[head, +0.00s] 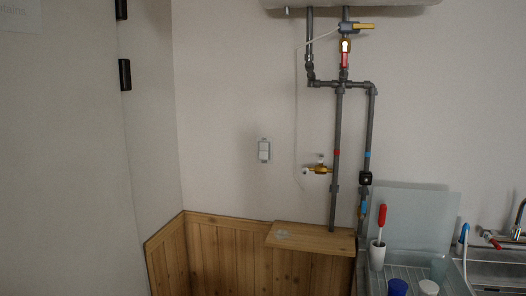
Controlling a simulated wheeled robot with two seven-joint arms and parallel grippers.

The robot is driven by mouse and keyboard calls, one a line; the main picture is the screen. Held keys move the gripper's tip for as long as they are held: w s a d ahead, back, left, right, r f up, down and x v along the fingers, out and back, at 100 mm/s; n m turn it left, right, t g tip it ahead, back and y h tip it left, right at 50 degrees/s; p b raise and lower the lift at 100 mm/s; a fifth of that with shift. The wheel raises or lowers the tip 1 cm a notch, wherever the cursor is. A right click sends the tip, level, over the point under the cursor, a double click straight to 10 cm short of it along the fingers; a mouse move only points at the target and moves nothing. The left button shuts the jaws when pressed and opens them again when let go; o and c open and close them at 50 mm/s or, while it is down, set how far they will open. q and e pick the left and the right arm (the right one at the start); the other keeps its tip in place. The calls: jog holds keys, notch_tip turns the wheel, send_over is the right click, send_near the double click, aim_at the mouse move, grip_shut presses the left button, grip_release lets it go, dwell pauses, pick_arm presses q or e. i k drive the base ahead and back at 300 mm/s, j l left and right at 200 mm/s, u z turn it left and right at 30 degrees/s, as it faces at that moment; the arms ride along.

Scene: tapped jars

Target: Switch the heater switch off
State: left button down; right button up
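A small light-grey wall switch (264,151) is on the pale wall, left of the pipes and above the wood panelling. It looks like the heater switch; its on or off position is too small to tell. A white heater body (350,3) shows only its bottom edge at the top of the view, with grey pipes (338,210) running down from it. Neither of my grippers is in view.
A wooden ledge (310,238) juts out below the pipes. Brass valves (320,170) stick out beside them. A drying rack (410,276) with cups and a red-handled brush (382,217) stands at the lower right, beside a sink (492,266). The wall around the switch is clear.

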aim_at(264, 146)
jog(key=i+j, duration=0.1)
jog(key=i, duration=0.55)
jog(key=i+j+z, duration=0.1)
jog(key=i, duration=0.55)
jog(key=i+j, duration=0.15)
jog(key=i, duration=0.5)
